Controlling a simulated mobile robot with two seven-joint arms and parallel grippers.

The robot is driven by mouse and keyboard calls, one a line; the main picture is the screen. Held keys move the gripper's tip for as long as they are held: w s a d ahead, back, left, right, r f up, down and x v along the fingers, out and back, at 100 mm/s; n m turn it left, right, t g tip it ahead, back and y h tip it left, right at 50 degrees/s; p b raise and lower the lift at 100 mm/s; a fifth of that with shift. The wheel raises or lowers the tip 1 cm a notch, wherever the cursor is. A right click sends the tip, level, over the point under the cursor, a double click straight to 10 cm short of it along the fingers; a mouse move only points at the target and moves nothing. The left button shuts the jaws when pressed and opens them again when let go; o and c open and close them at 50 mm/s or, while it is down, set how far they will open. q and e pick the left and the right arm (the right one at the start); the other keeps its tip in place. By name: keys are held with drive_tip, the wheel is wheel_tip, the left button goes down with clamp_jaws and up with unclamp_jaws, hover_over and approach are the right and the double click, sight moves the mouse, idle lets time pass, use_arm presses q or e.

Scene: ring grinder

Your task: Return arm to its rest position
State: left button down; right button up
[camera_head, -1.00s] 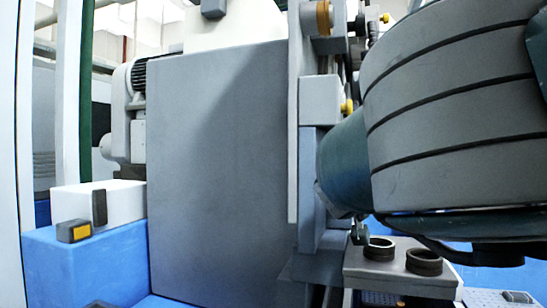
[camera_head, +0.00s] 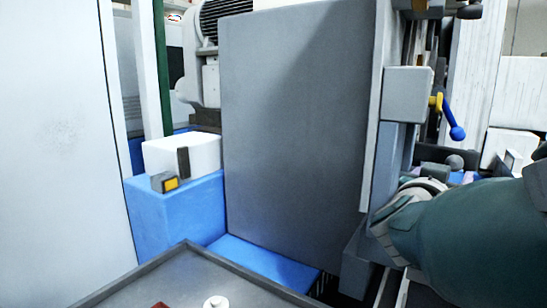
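My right arm comes in from the right edge in the head view, its dark green and grey links low at the right. The arm's end lies beside the lower right side of the big grey machine panel (camera_head: 295,130). No gripper fingers show in the frame, so I cannot see what either gripper holds. My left arm is out of view.
A grey tray-like surface (camera_head: 185,275) with a raised rim is in front at the bottom. A blue base (camera_head: 165,222) carries a white box (camera_head: 180,154). A grey box (camera_head: 408,94) with a yellow and blue lever (camera_head: 450,120) juts out at right. A white wall (camera_head: 60,140) stands left.

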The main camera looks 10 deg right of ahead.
drive_tip(key=s+d+f+n, duration=0.1)
drive_tip(key=s+d, duration=0.1)
drive_tip(key=d, duration=0.1)
drive_tip(key=s+d+f+n+p, duration=0.1)
drive_tip(key=s+d+f, duration=0.1)
drive_tip(key=d, duration=0.2)
drive_tip(key=s+d+f+g+y, duration=0.1)
drive_tip(key=s+d, duration=0.2)
drive_tip(key=d, duration=0.1)
drive_tip(key=shift+s+f+n, duration=0.1)
drive_tip(key=shift+f+n, duration=0.3)
drive_tip(key=s+d+n+y+p, duration=0.1)
drive_tip(key=s+d+n+y, duration=0.1)
drive_tip(key=s, duration=0.3)
drive_tip(key=s+a+f+n+g+y+p, duration=0.15)
drive_tip(key=s+a+n+g+y, duration=0.3)
drive_tip(key=s+a, duration=0.8)
drive_tip(key=s+a+f+n+g+y+p, duration=0.1)
drive_tip(key=s+a+f+n+g+y, duration=0.35)
drive_tip(key=s+a, duration=0.8)
wheel_tip(320, 180, up, 40)
drive_tip(key=w+a+m+t+y+p, duration=0.1)
drive_tip(key=w+a+m+p, duration=0.1)
drive_tip(key=p, duration=3.6)
drive_tip(key=shift+w+a+f+t+y, duration=0.15)
drive_tip(key=shift+a+t+y, duration=0.2)
drive_tip(key=shift+t+y, duration=0.05)
